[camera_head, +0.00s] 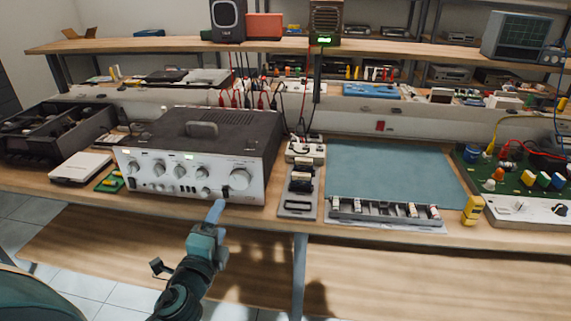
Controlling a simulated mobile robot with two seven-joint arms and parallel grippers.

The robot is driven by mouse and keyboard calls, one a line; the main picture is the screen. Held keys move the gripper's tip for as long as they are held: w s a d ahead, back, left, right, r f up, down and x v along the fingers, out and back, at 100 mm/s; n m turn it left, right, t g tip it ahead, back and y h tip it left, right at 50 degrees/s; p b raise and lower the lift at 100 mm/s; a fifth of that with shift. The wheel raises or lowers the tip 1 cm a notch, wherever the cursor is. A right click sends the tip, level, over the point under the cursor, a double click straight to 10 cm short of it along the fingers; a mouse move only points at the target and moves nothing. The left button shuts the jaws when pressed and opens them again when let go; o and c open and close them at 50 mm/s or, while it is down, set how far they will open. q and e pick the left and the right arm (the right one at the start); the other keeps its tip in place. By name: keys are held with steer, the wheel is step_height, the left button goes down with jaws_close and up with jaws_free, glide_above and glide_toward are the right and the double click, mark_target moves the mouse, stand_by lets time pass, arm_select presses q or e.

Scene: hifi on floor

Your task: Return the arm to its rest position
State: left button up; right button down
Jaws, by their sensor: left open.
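My left arm comes in from the lower left. Its gripper (214,214) is in front of the hi-fi amplifier's lower front edge, near the bench's front edge. I see no object held in it. The gap between the fingers is too small to make out. The hi-fi amplifier (190,180) stands upright on the workbench, with a silver front, several knobs and a black top. I cannot tell whether the fingertips touch its front. My right gripper is not in view.
A lower shelf (420,280) lies below. Floor shows at lower left.

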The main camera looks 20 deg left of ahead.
arm_select(q)
steer(key=s+d+f+n+g+h+p, duration=0.2)
steer(key=s+d+f+n, duration=0.4)
steer(key=d, duration=0.3)
steer(key=s+d+f+n+g+h+p, duration=0.3)
steer(key=s+d+f+n+g+h, duration=0.1)
steer(key=s+d+f+n+h, duration=0.1)
steer(key=s+d+f+n, duration=0.1)
steer(key=s+d+n, duration=0.1)
steer(key=s+d, duration=0.1)
steer(key=shift+d+f+n+g+h, duration=0.25)
steer(key=shift+d+n+g+h, duration=0.05)
steer(key=shift+d, duration=0.2)
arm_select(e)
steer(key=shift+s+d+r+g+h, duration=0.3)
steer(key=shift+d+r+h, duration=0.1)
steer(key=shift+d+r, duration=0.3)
